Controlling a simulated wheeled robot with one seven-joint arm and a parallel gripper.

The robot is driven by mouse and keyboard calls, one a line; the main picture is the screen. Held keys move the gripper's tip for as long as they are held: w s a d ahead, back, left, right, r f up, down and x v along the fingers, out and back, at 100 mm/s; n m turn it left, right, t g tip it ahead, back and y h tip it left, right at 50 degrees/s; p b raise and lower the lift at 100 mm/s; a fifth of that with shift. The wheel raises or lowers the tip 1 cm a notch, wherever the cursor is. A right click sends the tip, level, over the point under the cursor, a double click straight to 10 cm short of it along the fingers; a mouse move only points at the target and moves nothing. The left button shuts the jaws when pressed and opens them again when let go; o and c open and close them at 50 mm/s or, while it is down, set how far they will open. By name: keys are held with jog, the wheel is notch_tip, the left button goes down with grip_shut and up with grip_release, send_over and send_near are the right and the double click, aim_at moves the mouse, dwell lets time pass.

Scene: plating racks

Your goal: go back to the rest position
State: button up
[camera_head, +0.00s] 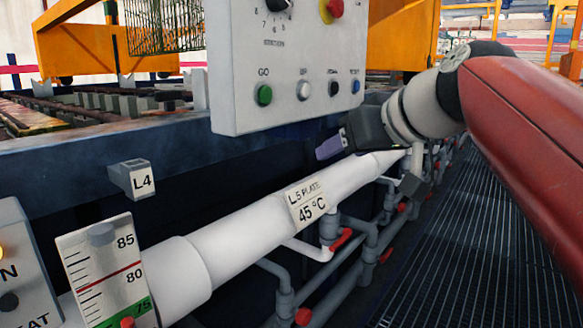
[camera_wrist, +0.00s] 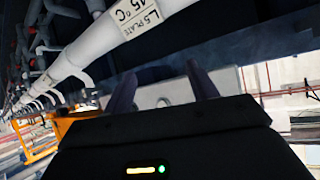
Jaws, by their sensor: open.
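My gripper (camera_head: 330,147) is in the right half of the head view, below and right of the grey control box, at the end of my red and white arm. Its purple fingers stand in front of the dark side of the tank, above the white pipe. In the wrist view the two fingers (camera_wrist: 164,93) are spread apart with nothing between them. The control box (camera_head: 287,55) has a green GO button (camera_head: 264,95) and several other knobs. It also shows beyond the fingers in the wrist view (camera_wrist: 228,80).
The white pipe (camera_head: 245,232), labelled L5 PLATE 45 °C (camera_head: 307,204), runs below my gripper. A level gauge (camera_head: 106,270) and an L4 tag (camera_head: 140,180) are at left. Grey pipes with red valve handles (camera_head: 341,239) are low. A grated walkway (camera_head: 440,260) lies at right.

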jog(key=s+d+f+m+g+h, duration=0.1)
jog(key=s+f, duration=0.4)
jog(key=f, duration=0.5)
jog(key=s+d+f+m+g+h, duration=0.2)
jog(key=s+f, duration=0.4)
jog(key=f, duration=0.4)
jog(key=s+d+f+m+g+h+p, duration=0.1)
jog(key=s+d+f+m+h, duration=0.1)
jog(key=s+f, duration=0.4)
notch_tip(320, 180, down, 4)
jog(key=shift+s+d+g+h, duration=0.3)
jog(key=shift+d+h, duration=0.1)
jog(key=shift+d, duration=0.4)
grip_shut()
jog(key=shift+w+r, duration=0.1)
dwell(0.6)
